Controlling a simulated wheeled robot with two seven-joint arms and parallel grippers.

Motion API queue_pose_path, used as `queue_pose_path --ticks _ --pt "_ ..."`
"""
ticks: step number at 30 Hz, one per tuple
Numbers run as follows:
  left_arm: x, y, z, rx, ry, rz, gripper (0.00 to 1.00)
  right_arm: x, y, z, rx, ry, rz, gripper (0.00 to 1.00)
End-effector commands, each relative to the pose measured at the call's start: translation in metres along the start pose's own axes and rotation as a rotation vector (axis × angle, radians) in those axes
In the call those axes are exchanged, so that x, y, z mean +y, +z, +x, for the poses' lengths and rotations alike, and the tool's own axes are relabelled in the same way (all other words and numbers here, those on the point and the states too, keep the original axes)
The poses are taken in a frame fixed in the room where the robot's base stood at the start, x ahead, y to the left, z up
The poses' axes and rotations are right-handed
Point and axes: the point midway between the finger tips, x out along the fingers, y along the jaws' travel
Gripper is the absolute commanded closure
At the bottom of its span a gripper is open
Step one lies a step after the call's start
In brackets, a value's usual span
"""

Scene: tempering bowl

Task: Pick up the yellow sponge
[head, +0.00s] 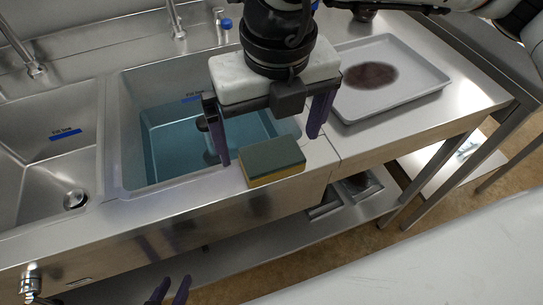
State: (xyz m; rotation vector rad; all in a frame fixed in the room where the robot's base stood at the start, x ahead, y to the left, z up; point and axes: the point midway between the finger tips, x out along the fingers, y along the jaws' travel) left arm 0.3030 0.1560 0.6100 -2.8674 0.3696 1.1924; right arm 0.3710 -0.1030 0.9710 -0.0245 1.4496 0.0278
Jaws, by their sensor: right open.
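The yellow sponge (273,163) has a dark green top and a yellow lower layer. It lies flat on the steel counter at the front right corner of the water-filled sink. My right gripper (269,149) is open above the sponge, with one purple finger to its left and the other to its upper right. Nothing is held between these fingers. Only the purple fingertips of my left gripper (171,290) show at the bottom edge, in front of the counter. Whether they are shut cannot be told.
A sink basin (128,150) with blue water is left of the sponge, and an empty basin (35,165) is further left. A grey tray (425,92) with a dark brown patch sits to the right. A small blue-capped bottle (225,24) stands behind.

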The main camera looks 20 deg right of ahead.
Motion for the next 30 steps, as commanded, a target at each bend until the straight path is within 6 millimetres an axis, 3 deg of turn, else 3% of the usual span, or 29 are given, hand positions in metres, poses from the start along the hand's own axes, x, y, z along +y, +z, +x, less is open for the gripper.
queue_pose_path --ticks 10,19,27,30 --pt "-0.003 0.005 -0.002 -0.015 -0.005 -0.005 0.69 -0.005 -0.003 0.045 0.003 -0.001 0.001 0.00" --pt "-0.003 0.005 -0.002 -0.013 -0.006 -0.005 0.69 -0.005 -0.002 0.051 0.001 0.000 0.000 0.00" --pt "-0.003 0.003 -0.002 -0.009 -0.006 -0.005 0.69 -0.005 -0.002 0.050 0.000 0.000 0.000 0.44" --pt "-0.003 0.002 -0.002 -0.008 -0.006 -0.005 0.69 -0.005 -0.002 0.050 0.000 0.000 0.000 0.44"
